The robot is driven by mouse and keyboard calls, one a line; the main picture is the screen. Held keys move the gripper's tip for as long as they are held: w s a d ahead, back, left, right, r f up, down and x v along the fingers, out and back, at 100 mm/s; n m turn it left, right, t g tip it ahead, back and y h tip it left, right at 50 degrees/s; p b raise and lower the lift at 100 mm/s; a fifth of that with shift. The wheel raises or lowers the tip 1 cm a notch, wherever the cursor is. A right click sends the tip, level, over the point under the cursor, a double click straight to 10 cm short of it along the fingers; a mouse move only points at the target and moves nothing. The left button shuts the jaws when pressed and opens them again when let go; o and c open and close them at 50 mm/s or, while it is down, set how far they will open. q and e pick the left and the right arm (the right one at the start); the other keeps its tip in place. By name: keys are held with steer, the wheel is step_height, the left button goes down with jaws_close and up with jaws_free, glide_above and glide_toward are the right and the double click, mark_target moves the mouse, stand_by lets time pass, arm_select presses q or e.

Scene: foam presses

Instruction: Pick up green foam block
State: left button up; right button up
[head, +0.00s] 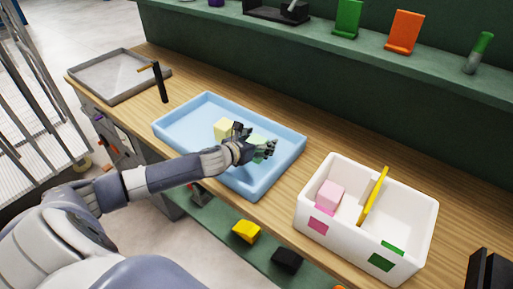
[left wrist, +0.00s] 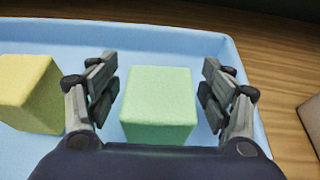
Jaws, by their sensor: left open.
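The green foam block (left wrist: 158,100) is a pale green cube in the blue tray (head: 180,133). In the left wrist view it sits between the two open fingers of my left gripper (left wrist: 160,88), with a gap on each side. In the head view my left gripper (head: 262,148) is over the right part of the tray and hides most of the green foam block (head: 258,139). A yellow foam block (left wrist: 28,92) lies to the left of the gripper in the tray. My right gripper is not in view.
A white bin (head: 400,215) with a yellow divider (head: 374,195) stands to the right; a pink foam block (head: 330,194) is in its left compartment. A grey tray (head: 112,75) and a black post (head: 160,83) are at the far left. A green shelf (head: 375,50) runs behind.

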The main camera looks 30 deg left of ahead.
arm_select(q)
steer(key=c, duration=0.7)
steer(key=shift+c, duration=1.3)
steer(key=shift+r, duration=0.1)
step_height(320, 180, up, 9)
steer(key=shift+r, duration=0.4)
